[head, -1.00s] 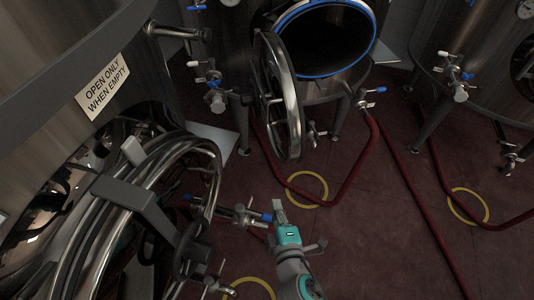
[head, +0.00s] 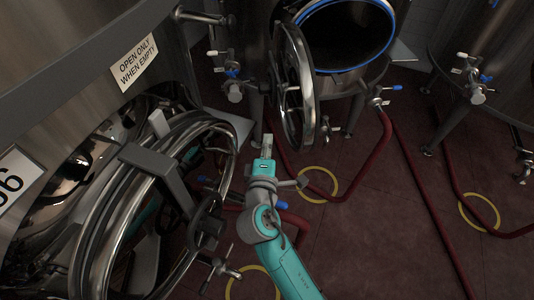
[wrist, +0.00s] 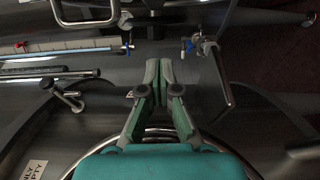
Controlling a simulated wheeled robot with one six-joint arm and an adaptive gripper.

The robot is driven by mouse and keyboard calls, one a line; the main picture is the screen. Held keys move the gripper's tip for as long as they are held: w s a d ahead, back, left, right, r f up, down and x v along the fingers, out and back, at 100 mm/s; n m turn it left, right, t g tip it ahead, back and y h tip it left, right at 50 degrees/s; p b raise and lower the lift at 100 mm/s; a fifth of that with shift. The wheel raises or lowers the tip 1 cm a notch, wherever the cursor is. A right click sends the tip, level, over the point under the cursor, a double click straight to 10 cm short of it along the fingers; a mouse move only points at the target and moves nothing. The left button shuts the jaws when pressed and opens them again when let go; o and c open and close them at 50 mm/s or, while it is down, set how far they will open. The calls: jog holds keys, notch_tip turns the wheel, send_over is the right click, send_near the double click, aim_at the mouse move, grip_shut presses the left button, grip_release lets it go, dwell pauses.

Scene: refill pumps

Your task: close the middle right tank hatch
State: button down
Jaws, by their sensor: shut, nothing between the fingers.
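A steel tank at the back (head: 262,30) has an open round hatch with a blue seal (head: 393,52). Its round hatch door (head: 293,85) is swung out to the left, seen nearly edge-on. The near left tank (head: 60,45) also has a round steel hatch door (head: 75,262) standing out from it. I cannot tell which hatch is the middle right one. My gripper (head: 267,141) is shut and empty, between the two doors in the picture, with no visible contact. In the wrist view the fingertips (wrist: 158,66) are together.
The near tank has an "open only when empty" sign (head: 133,63) and a numbered plate (head: 14,180). Red hoses (head: 408,175) and yellow rings (head: 478,212) lie on the dark red floor. Valves (head: 235,90) jut from the tanks. Another tank (head: 490,50) stands at right.

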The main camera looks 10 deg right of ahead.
jog(key=shift+w+d, duration=0.5)
jog(key=shift+d, duration=0.35)
jog(key=shift+w+d, duration=0.45)
jog(key=shift+d, duration=0.45)
jog(key=shift+w+d, duration=0.5)
jog(key=shift+d, duration=0.35)
